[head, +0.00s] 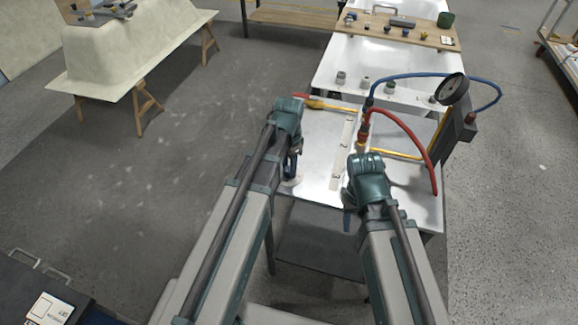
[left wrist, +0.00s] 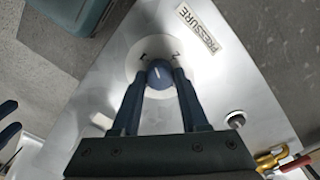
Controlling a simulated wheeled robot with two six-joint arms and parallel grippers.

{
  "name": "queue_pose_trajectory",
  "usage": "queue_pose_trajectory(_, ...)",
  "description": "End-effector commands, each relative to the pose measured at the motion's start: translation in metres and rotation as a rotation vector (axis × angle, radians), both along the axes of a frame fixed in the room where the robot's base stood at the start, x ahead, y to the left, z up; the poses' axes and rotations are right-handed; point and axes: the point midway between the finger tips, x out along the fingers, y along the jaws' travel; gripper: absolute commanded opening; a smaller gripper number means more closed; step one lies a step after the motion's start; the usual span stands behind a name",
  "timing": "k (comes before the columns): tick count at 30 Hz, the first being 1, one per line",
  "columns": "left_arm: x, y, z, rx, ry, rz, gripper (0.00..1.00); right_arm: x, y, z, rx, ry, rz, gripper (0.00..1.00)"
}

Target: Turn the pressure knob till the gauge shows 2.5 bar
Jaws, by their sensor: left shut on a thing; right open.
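The blue pressure knob (left wrist: 159,76) shows in the left wrist view with a pale pointer line, on a round pale dial (left wrist: 133,64) marked with numerals. A label reading PRESSURE (left wrist: 197,28) lies beside it. My left gripper (left wrist: 160,82) is shut on the knob, one finger on each side. In the head view my left gripper (head: 291,174) is at the left edge of the metal bench (head: 318,180), and the knob is mostly hidden. The round black-rimmed gauge (head: 452,88) stands at the bench's right; its reading is too small to tell. My right gripper (head: 348,220) is open near the bench front.
A red hose (head: 412,135) and a blue hose (head: 420,75) arch over the bench near a yellow pipe (head: 395,152). Several small fittings (head: 364,83) stand on the white shell behind. A cream tub shell (head: 130,50) on trestles is at the left. The floor between is clear.

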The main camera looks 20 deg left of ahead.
Motion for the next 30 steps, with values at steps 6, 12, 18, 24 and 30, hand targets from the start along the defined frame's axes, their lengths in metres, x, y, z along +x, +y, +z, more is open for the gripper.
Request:
queue_pose_trajectory(6, -0.0002, 0.0001, -0.0001, 0.000, 0.000, -0.022, 0.00, 0.0000, 0.0000, -0.0001, 0.000, 0.000, 0.000, 0.50)
queue_pose_trajectory(12, -0.0002, 0.0001, -0.0001, 0.000, 0.000, -0.024, 0.00, 0.0000, 0.0000, -0.0001, 0.000, 0.000, 0.000, 0.50)
queue_pose_trajectory(18, -0.0003, 0.0000, -0.0001, 0.000, 0.000, -0.023, 0.53, 0.0000, 0.0000, -0.0001, 0.000, 0.000, 0.000, 0.50)
queue_pose_trajectory(24, -0.0001, 0.0000, 0.0000, 0.000, 0.000, -0.023, 0.74, 0.0000, 0.0000, 0.0000, 0.000, 0.000, 0.000, 0.50)
queue_pose_trajectory(30, -0.0001, -0.0001, 0.0002, 0.000, 0.000, -0.023, 0.74, 0.0000, 0.0000, 0.0002, 0.000, 0.000, 0.000, 0.50)
